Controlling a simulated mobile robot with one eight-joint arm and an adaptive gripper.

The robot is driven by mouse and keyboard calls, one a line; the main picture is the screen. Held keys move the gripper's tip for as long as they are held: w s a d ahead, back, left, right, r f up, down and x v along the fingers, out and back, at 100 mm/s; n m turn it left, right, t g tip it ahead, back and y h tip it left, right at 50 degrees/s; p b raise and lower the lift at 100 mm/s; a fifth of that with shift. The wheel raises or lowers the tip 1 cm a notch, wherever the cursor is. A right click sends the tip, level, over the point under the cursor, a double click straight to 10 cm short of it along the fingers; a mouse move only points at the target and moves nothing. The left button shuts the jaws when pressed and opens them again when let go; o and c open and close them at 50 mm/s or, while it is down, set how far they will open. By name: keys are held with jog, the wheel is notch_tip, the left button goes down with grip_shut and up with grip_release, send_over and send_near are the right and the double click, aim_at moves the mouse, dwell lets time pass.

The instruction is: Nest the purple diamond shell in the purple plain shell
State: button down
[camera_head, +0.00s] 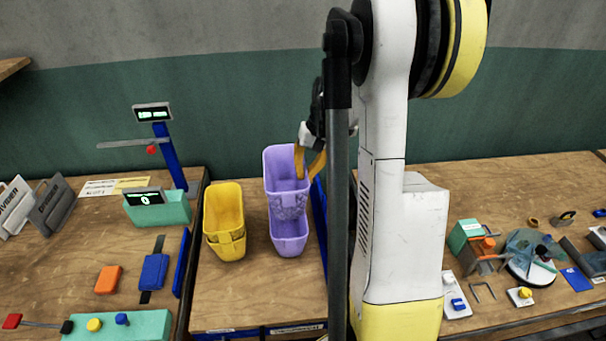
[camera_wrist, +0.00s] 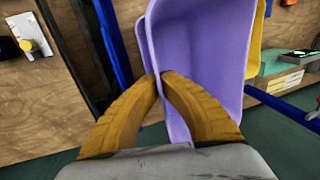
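The purple diamond shell (camera_head: 288,205), with a patterned band on its lower front, is upright in the head view. My gripper (camera_head: 307,172) is at its upper right side. In the wrist view my gripper (camera_wrist: 160,80) has its two orange fingers pinched on the wall of a purple shell (camera_wrist: 205,40), which matches the diamond shell. The purple plain shell (camera_head: 289,245) is just below and in front of it in the head view, its opening partly visible. I cannot tell whether the two shells touch.
A yellow shell pair (camera_head: 225,222), one seemingly inside the other, stands to the left on the bench. A blue divider (camera_head: 319,215) runs close on the right. A teal scale (camera_head: 158,208) and a blue block (camera_head: 154,271) lie farther left. Bench in front of the shells is clear.

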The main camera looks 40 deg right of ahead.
jog(key=shift+f, duration=0.1)
jog(key=shift+s+d+b+x, duration=0.15)
jog(key=shift+d+b+x, duration=0.05)
jog(key=shift+b+x, duration=0.85)
jog(key=shift+s+d+b+x, duration=0.15)
jog(key=shift+b+x, duration=0.75)
jog(key=shift+x, duration=0.2)
jog(key=shift+f, duration=0.1)
jog(key=shift+d+b+x, duration=0.1)
jog(key=shift+b+x, duration=0.6)
jog(key=shift+b, duration=0.05)
jog(key=shift+d+b+x, duration=0.15)
jog(key=shift+b+x, duration=0.55)
jog(key=shift+s+f, duration=0.15)
jog(key=shift+d+b+x, duration=0.2)
jog(key=shift+b+x, duration=0.8)
jog(key=shift+x, duration=0.2)
jog(key=shift+s, duration=0.1)
jog(key=c, duration=1.5)
grip_release()
jog(key=shift+c, duration=0.2)
